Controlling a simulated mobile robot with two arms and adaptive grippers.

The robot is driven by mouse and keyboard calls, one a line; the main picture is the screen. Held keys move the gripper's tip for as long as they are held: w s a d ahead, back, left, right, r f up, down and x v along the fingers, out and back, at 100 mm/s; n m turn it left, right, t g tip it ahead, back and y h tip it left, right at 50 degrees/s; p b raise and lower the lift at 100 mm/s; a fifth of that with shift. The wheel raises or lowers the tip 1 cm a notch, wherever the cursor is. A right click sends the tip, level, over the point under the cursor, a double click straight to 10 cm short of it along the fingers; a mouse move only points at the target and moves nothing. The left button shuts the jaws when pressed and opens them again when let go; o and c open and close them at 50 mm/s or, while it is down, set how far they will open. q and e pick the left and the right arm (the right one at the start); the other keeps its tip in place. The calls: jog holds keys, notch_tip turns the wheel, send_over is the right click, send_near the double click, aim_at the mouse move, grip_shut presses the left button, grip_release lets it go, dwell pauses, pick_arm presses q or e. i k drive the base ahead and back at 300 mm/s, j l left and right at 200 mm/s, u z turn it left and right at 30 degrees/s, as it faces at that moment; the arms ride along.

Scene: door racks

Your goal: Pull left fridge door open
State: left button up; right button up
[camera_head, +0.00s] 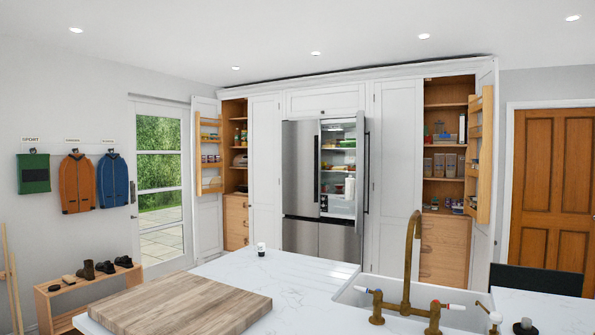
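A stainless steel fridge (299,234) stands in the white cabinet wall near the middle of the head view. Its left door (299,165) looks shut, with a dark vertical handle (317,155) along its right edge. Its right door (361,165) stands open and swung outward, seen nearly edge-on, with a dark handle at its outer edge. Lit shelves with food (338,165) show between the doors. Neither of my grippers is in view.
A white marble counter (300,287) with a wooden board (182,304), a brass tap (410,255) and a sink lies in front of the fridge. Open pantry cupboards flank it, the right one with a door rack (480,155). A shoe bench (88,292) stands left.

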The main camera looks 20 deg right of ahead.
aim_at(300, 139)
jog(key=i+j+u, duration=1)
jog(key=i, duration=0.7)
jog(key=i+l+u, duration=0.15)
jog(key=i+u, duration=0.15)
jog(key=i, duration=0.7)
jog(key=i+z, duration=0.25)
jog(key=i, duration=0.25)
jog(key=i+z, duration=0.25)
jog(key=i, duration=0.25)
jog(key=i+j+z, duration=0.25)
jog(key=i, duration=0.2)
jog(key=i+j+z, duration=0.25)
jog(key=i, duration=0.25)
jog(key=i+l+z, duration=0.3)
jog(key=z, duration=0.15)
jog(key=i+l+z, duration=0.1)
jog(key=i+z, duration=0.8)
jog(key=i+j+z, duration=0.1)
jog(key=i+z, duration=0.55)
jog(key=i, duration=1.9)
